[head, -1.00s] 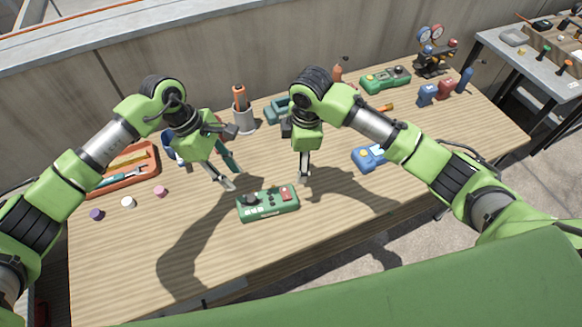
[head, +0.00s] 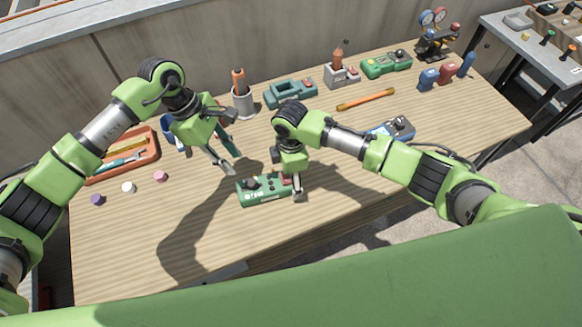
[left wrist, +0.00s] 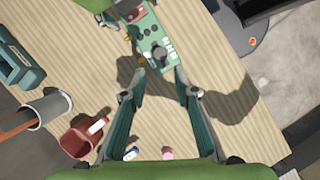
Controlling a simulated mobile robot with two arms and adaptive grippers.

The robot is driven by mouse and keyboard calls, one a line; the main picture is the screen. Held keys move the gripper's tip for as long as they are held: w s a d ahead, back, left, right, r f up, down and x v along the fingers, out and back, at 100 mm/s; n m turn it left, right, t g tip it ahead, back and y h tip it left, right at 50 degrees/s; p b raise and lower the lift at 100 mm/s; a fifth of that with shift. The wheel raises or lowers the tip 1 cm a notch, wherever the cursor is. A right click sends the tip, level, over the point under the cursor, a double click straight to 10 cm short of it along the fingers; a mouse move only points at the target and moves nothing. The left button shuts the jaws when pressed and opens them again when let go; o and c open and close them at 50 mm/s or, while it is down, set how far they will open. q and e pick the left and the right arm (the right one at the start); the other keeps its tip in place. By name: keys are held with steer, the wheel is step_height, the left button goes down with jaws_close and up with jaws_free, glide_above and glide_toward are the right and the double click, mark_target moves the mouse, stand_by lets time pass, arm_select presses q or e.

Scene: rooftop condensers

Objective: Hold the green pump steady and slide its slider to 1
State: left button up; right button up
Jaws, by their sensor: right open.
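The green pump (head: 262,192), a flat box with a black knob and small buttons, lies on the wooden table near its front middle. It also shows in the left wrist view (left wrist: 152,38). My left gripper (head: 228,160) is open and empty, above and just left of the pump; its fingers spread short of the pump in the left wrist view (left wrist: 160,74). My right gripper (head: 297,190) is open at the pump's right end and hides the red part there. I cannot tell whether it touches the pump. The slider's setting is too small to read.
Another green device (head: 386,63) and a teal one (head: 290,93) stand along the back. A blue device (head: 396,128) and an orange-handled tool (head: 365,99) lie to the right. An orange tray (head: 122,158) and several small caps lie left. The front table is clear.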

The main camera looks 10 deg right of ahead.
mark_target(250, 182)
steer(key=shift+f, duration=0.75)
steer(key=c, duration=1.4)
arm_select(q)
steer(key=shift+o, duration=1.2)
arm_select(e)
steer(key=c, duration=0.3)
arm_select(q)
steer(key=d+r+m+y, duration=0.1)
steer(key=s+d+r+m+t+y, duration=0.1)
steer(key=d, duration=0.1)
steer(key=shift+s+d+r+m+y, duration=0.2)
steer(key=shift+r+m+y, duration=0.05)
steer(key=shift+m+y, duration=0.15)
arm_select(e)
steer(key=shift+d, duration=0.1)
arm_select(q)
steer(key=shift+m+t+y, duration=0.3)
steer(key=shift+m+y, duration=0.1)
step_height(250, 182, down, 11)
steer(key=shift+s+d+f, duration=0.15)
steer(key=shift+f, duration=0.05)
